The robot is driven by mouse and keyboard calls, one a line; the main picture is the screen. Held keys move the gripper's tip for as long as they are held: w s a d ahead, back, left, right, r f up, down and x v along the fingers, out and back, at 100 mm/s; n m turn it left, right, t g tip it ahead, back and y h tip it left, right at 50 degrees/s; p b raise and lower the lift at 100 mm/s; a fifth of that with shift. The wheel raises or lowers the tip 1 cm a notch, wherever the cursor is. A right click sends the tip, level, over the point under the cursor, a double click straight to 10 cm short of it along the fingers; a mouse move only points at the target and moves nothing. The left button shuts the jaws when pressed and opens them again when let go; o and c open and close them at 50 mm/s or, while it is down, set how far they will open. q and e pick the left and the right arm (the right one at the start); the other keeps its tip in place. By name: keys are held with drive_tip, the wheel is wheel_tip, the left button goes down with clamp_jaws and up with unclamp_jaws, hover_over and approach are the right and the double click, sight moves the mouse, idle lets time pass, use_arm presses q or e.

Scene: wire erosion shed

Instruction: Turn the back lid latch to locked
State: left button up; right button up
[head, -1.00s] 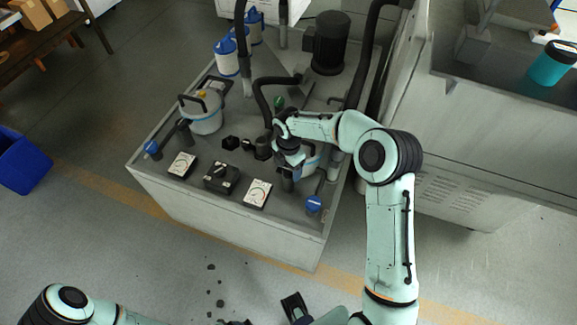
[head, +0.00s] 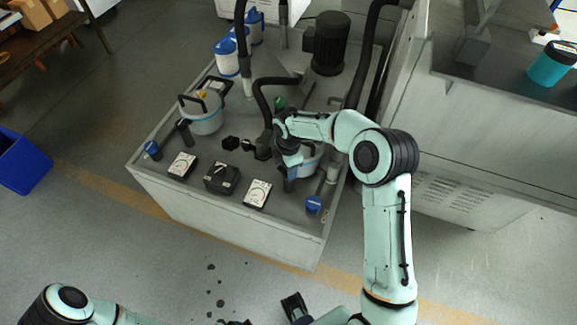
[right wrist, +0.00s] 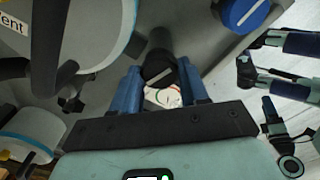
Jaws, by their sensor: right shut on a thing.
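My right gripper (head: 291,168) reaches down at the near right of the grey machine top, beside the right-hand white canister (head: 311,157). In the right wrist view its two blue fingers (right wrist: 160,88) are shut on a dark round knob (right wrist: 157,64) with a pale line across its top, which I take to be the latch. In the head view the dark post under it (head: 289,185) shows only in part. A similar dark post (head: 184,131) stands by the left-hand canister (head: 205,119).
Two white dials (head: 183,165) (head: 258,193), a black switch box (head: 221,178) and blue caps (head: 313,204) (head: 152,149) sit along the front edge. Black hoses (head: 262,100) and a motor (head: 331,43) stand behind. The floor in front is mostly clear.

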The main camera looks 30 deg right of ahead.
drive_tip(key=m, duration=0.3)
drive_tip(key=shift+m, duration=0.4)
drive_tip(key=m, duration=0.3)
drive_tip(key=shift+m, duration=0.3)
drive_tip(key=m, duration=0.3)
drive_tip(key=shift+m, duration=2.1)
drive_tip(key=o, duration=1.1)
drive_tip(key=shift+c, duration=0.2)
drive_tip(key=shift+r, duration=0.1)
wheel_tip(320, 180, up, 13)
drive_tip(key=shift+r+p, duration=0.15)
drive_tip(key=shift+p, duration=0.3)
